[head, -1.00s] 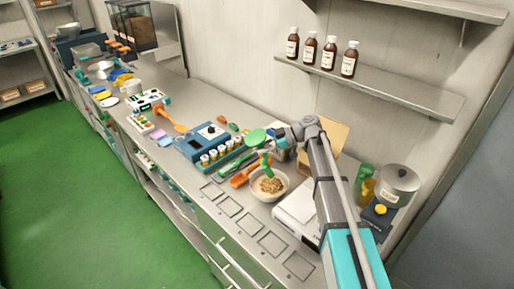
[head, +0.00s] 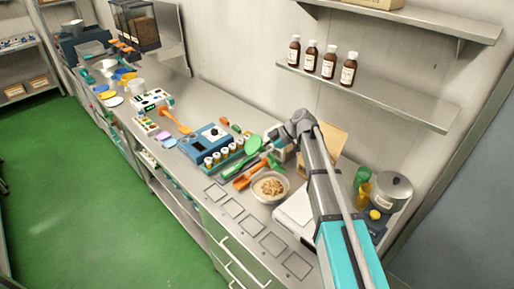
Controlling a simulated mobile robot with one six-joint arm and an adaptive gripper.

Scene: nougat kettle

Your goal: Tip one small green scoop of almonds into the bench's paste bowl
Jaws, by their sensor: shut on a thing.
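The paste bowl (head: 284,196) is white and stands on the bench, with a heap of light brown pieces, almond-like, inside it. My gripper (head: 268,148) is behind the bowl, beyond its far rim, and is small in this view. It is shut on a small green scoop (head: 275,162), which shows just below it, near the bowl's far side. The scoop's tilt and whether anything is in it cannot be told. My fingers are partly hidden by my wrist.
An orange scoop (head: 243,181) lies left of the bowl, near a long green utensil (head: 234,164). A blue device (head: 205,143) and several small jars (head: 217,158) stand further left. A white flat unit (head: 294,212) is at the bowl's right. Brown bottles (head: 328,60) stand on the wall shelf.

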